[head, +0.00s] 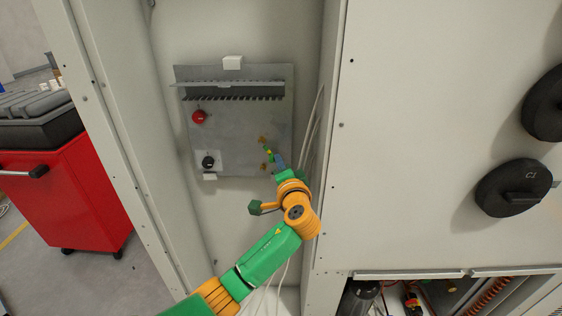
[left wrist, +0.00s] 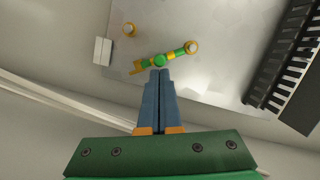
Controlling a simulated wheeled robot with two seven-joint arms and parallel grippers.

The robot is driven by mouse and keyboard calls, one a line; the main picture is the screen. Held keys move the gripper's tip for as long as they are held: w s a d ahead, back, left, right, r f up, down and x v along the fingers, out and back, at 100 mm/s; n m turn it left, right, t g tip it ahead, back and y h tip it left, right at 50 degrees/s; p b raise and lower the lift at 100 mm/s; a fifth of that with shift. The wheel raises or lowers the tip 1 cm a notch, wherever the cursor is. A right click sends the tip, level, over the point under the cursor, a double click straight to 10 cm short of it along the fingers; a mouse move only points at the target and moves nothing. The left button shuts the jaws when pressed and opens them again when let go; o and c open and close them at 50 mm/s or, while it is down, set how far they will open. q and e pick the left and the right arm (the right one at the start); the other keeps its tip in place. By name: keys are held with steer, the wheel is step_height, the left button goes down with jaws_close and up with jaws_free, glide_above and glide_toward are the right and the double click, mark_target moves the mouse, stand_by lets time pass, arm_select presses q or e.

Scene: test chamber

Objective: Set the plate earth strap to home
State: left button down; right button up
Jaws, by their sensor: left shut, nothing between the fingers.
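The plate earth strap (head: 268,151) is a short green-and-yellow bar on the grey metal plate (head: 235,135) inside the cabinet. In the left wrist view the strap (left wrist: 165,59) runs from a round bolt at its right end to a forked yellow end at lower left. A separate brass stud (left wrist: 129,29) stands clear of the fork; the fork is not around it. My left gripper (head: 277,158) is shut and empty. In the left wrist view its blue fingertips (left wrist: 160,72) are right beside the strap's middle; whether they touch it I cannot tell. My right gripper is out of view.
A red knob (head: 199,117) and a black knob (head: 208,162) sit on the plate's left side. A slotted grey duct (head: 232,91) crosses above. White cables (head: 314,120) hang by the cabinet's right wall. A red tool cart (head: 65,190) stands outside at left.

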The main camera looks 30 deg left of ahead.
arm_select(q)
steer(key=shift+a+f+m, duration=0.1)
steer(key=shift+f+m, duration=0.1)
steer(key=shift+m, duration=0.3)
steer(key=shift+s+a+f+m+t+y, duration=0.15)
steer(key=shift+f+m, duration=0.05)
steer(key=shift+m, duration=0.25)
steer(key=shift+s+a+f+m+t+y, duration=0.1)
steer(key=shift+f+m+t+y, duration=0.1)
steer(key=shift+m, duration=0.25)
steer(key=shift+s+a+f+m, duration=0.2)
steer(key=shift+a+f+m, duration=0.1)
steer(key=shift+m, duration=0.5)
steer(key=shift+s+a+f+m, duration=0.15)
steer(key=shift+a+m, duration=0.15)
steer(key=shift+m, duration=0.5)
steer(key=shift+f, duration=0.1)
